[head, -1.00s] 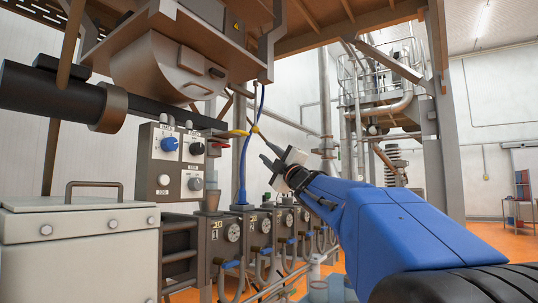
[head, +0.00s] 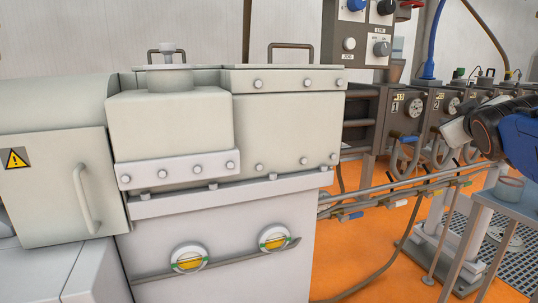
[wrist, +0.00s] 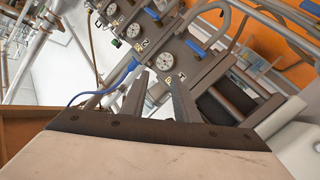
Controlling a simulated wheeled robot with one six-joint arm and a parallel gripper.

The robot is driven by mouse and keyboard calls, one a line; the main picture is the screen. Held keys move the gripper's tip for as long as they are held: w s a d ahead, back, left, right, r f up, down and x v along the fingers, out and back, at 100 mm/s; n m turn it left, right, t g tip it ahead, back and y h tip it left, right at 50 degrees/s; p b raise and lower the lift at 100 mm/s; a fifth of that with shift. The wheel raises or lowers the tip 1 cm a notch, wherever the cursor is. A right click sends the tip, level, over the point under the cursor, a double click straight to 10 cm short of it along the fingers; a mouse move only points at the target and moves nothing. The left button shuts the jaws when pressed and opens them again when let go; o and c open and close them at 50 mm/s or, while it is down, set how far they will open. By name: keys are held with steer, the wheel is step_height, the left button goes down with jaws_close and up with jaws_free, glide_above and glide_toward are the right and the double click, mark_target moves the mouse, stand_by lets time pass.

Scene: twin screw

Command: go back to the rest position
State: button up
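My gripper (wrist: 160,85) shows in the wrist view with its two dark fingers apart and nothing visible between them. In the head view its pale body (head: 455,131) is at the right edge, in front of the row of numbered barrel blocks (head: 395,118). My blue arm link enters from the right. The fingertips are too small to make out in the head view. In the wrist view the fingers point toward the blocks with gauges (wrist: 164,60), and I cannot tell the distance.
A large pale machine housing (head: 272,135) with handles and yellow sight glasses fills the left and middle. A control box (head: 365,35) stands behind it. Pipes (head: 400,188) run low at right. A small grey table (head: 505,200) holding a cup (head: 510,188) stands below my arm.

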steer(key=s+a+f+m+g+y, duration=0.1)
steer(key=s+a+f+g+y, duration=0.1)
steer(key=s+a+f, duration=0.3)
steer(key=s+a+f+m+g+y, duration=0.1)
steer(key=s+a+f+g, duration=0.4)
steer(key=s+f, duration=0.6)
steer(key=s+a+f+g+y, duration=0.2)
steer(key=s+a+f, duration=0.5)
steer(key=f, duration=1.2)
steer(key=shift+s+m+g+y, duration=0.4)
steer(key=shift+s+g, duration=0.4)
